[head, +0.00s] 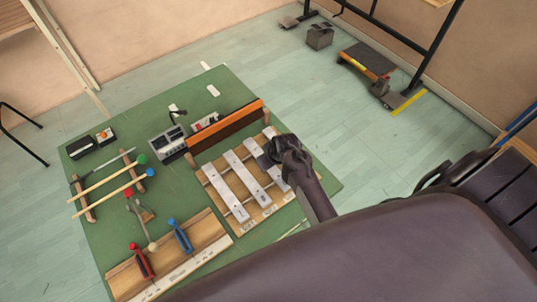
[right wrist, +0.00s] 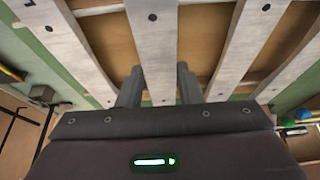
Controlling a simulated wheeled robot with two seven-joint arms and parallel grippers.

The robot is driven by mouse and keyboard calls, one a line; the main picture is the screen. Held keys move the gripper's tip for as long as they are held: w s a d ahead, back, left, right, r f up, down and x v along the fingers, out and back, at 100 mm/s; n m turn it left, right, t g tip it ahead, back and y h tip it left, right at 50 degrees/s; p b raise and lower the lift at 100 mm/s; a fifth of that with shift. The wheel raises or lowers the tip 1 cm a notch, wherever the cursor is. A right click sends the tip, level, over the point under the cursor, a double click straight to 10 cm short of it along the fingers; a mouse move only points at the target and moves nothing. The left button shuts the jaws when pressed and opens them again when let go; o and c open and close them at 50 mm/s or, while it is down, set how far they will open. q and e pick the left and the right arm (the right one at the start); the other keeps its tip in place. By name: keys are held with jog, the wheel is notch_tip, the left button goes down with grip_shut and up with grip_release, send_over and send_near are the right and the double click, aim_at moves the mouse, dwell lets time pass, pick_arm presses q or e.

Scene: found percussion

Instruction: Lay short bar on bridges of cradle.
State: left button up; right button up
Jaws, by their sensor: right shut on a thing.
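The wooden cradle (head: 213,194) lies on the green mat with pale metal bars across it. The gripper hides part of the cradle's right side. My left gripper is out of view.
A wooden tray (head: 205,232) with red and blue handled tools (head: 180,236) is in front. Mallets (head: 110,180) lie on a rack at left. A grey device (head: 170,143) sits near the box.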

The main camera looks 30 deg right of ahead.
jog(key=shift+f, duration=0.15)
jog(key=o, duration=1.1)
jog(key=shift+f, duration=0.1)
jog(key=shift+f+b, duration=0.1)
jog(key=shift+b, duration=0.35)
jog(key=shift+r, duration=0.2)
jog(key=v, duration=0.2)
jog(key=b+v, duration=0.1)
jog(key=v, duration=0.1)
jog(key=s+b+v, duration=0.1)
jog(key=v, duration=0.2)
jog(key=shift+d+f, duration=0.25)
jog(key=shift+d, duration=0.05)
jog(key=shift+s+r, duration=0.2)
jog(key=shift+r, duration=0.15)
